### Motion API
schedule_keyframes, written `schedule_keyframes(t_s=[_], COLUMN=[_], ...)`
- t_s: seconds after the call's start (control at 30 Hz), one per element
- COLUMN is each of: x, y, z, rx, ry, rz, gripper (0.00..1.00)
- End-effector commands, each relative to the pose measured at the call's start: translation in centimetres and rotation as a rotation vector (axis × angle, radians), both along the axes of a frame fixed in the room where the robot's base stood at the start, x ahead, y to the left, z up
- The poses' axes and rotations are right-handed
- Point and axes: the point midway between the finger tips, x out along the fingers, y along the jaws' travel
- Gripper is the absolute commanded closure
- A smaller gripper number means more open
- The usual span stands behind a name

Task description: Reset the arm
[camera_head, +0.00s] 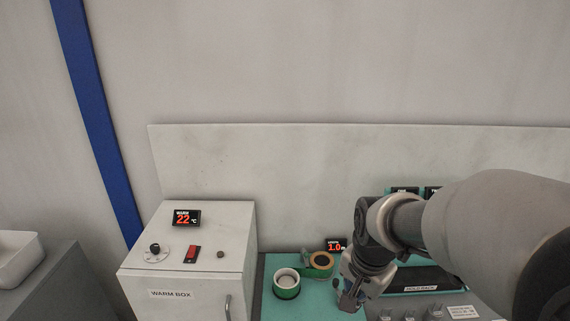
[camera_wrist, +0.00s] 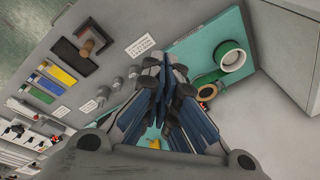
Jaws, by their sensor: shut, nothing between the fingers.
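My gripper (camera_head: 352,297) hangs from my arm, pointing down over the right part of the teal worktop (camera_head: 262,300). Its fingers are shut and empty, and they also fill the middle of the wrist view (camera_wrist: 168,70). A green tape roll with a white core (camera_head: 287,293) stands left of the gripper; it also shows at the upper right of the wrist view (camera_wrist: 230,68). A second roll, green with a tan ring (camera_head: 321,271), sits just behind it, close to the gripper's left. In the wrist view my fingers partly hide this second roll.
A warm box (camera_head: 187,275) reading 22 °C stands to the left. A small display (camera_head: 336,244) reading 1.0 is behind the rolls. A dark "HOLD BACK" panel and knobs lie right of the gripper. The wrist view shows coloured strips (camera_wrist: 63,75) and a brown-handled tool (camera_wrist: 86,48).

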Motion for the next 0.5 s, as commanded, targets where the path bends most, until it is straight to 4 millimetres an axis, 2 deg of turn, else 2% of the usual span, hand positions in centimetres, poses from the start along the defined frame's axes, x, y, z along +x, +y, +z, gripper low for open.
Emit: schedule_keyframes(t_s=[0.03,0.2,0.4,0.5], x=[-1.7,-7.5,-14.0,-16.2], y=[0.0,0.1,0.2,0.2], z=[0.5,2.3,1.8,1.2], rx=[-0.015,-0.079,-0.169,-0.206], ry=[-0.028,-0.096,-0.162,-0.185], rz=[0.069,0.324,0.598,0.698], gripper=[1.0,1.0,1.0,1.0])
